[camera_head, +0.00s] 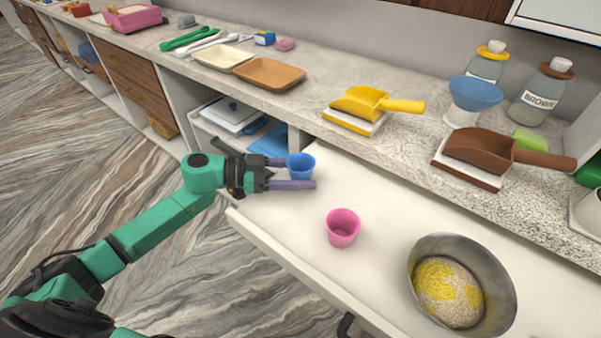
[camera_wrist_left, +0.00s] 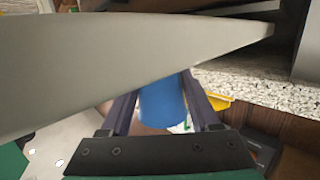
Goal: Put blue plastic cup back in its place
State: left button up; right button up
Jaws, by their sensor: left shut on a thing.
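The blue plastic cup (camera_head: 301,167) is between the fingers of my left gripper (camera_head: 302,172), which is shut on it. The cup is upright, over the left part of the open white drawer (camera_head: 280,215); I cannot tell whether it touches the drawer floor. In the left wrist view the blue cup (camera_wrist_left: 163,103) shows between the two dark fingers, its far part hidden behind a pale panel. A pink cup (camera_head: 343,228) stands in the drawer, to the right of and nearer than the blue cup. My right gripper is not in view.
A metal bowl (camera_head: 417,271) with yellow and pale contents stands in the drawer at the right. The drawer floor between the cups is clear.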

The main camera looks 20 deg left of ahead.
pick_arm(q)
jog(key=shift+f, duration=0.6)
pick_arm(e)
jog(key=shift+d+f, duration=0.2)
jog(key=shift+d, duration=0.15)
pick_arm(q)
jog(key=o, duration=1.5)
jog(key=v, duration=1.4)
jog(key=shift+a, duration=0.3)
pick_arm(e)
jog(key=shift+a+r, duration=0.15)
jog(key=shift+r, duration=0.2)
